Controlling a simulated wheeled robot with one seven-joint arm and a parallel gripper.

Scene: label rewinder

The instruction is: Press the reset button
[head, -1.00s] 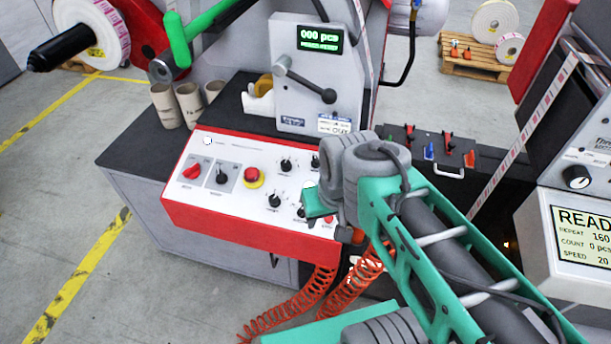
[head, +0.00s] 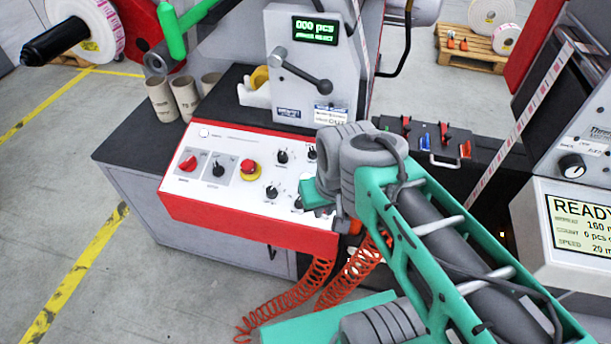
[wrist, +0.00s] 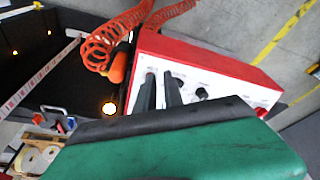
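The red-framed control panel (head: 225,225) with a white face stands in the middle of the head view. I cannot read which one is labelled reset. My gripper is over the panel's right end; in the head view my wrist hides most of it and that end of the panel. In the wrist view, two dark fingers (wrist: 160,91) lie across the panel face (wrist: 217,86); whether they are shut is unclear.
A grey housing with a green-lit counter display (head: 315,30) and a black-knobbed lever (head: 305,72) rises behind the panel. Cardboard cores (head: 162,99) stand at its left. Orange coiled hoses (head: 290,298) hang below. A screen box (head: 580,228) is at the right.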

